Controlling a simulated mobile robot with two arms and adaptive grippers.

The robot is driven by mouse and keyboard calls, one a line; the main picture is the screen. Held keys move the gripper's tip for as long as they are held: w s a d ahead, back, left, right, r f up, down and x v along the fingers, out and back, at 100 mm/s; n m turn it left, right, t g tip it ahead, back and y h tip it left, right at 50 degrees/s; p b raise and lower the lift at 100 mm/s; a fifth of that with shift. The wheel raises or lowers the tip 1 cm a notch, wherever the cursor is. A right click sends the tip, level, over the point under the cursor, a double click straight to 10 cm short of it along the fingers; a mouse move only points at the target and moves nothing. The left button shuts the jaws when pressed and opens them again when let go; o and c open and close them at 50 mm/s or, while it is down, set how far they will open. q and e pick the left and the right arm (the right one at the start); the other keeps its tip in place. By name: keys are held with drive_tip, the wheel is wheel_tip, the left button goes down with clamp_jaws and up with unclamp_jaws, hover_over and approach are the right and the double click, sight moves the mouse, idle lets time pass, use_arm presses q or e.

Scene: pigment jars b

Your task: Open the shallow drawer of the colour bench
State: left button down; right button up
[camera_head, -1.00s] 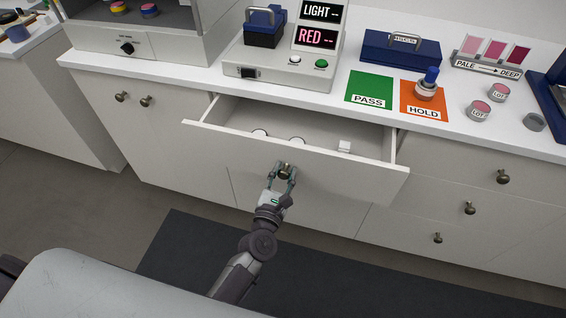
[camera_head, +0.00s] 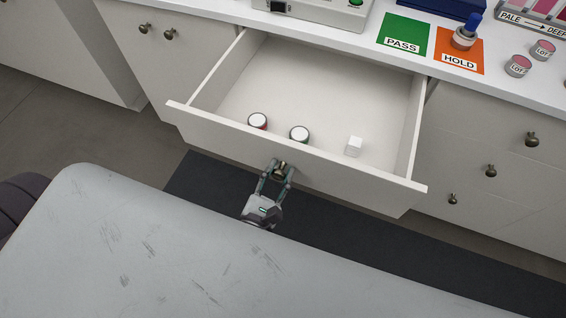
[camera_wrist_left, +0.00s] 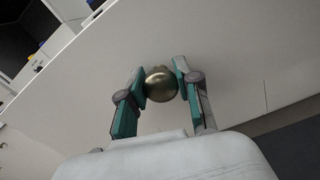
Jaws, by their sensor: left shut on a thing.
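The shallow drawer (camera_head: 300,166) of the colour bench is pulled well out, its white inside showing in the head view. My left gripper (camera_head: 279,174) is shut on the drawer's round brass knob (camera_head: 282,169). In the left wrist view the knob (camera_wrist_left: 161,84) sits between the two fingers of the gripper (camera_wrist_left: 160,88), in front of the pale drawer front (camera_wrist_left: 215,45). Inside the drawer, near its front, are two white-lidded jars (camera_head: 257,121) (camera_head: 299,134) and a small white block (camera_head: 354,146). My right gripper is not in view.
The bench top holds a green PASS card (camera_head: 403,36), an orange HOLD card (camera_head: 459,52) with a blue-topped jar (camera_head: 467,32), and small LOT jars (camera_head: 518,66). Knobbed drawers are at the right, cupboard doors at the left. A dark mat (camera_head: 330,222) lies below.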

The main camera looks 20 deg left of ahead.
use_arm(q)
drive_tip(key=shift+s, duration=0.15)
drive_tip(key=c, duration=0.8)
unclamp_jaws()
drive_tip(key=shift+s, duration=0.15)
drive_tip(key=s, duration=1.1)
drive_tip(key=shift+s+a, duration=0.2)
drive_tip(key=shift+s, duration=0.15)
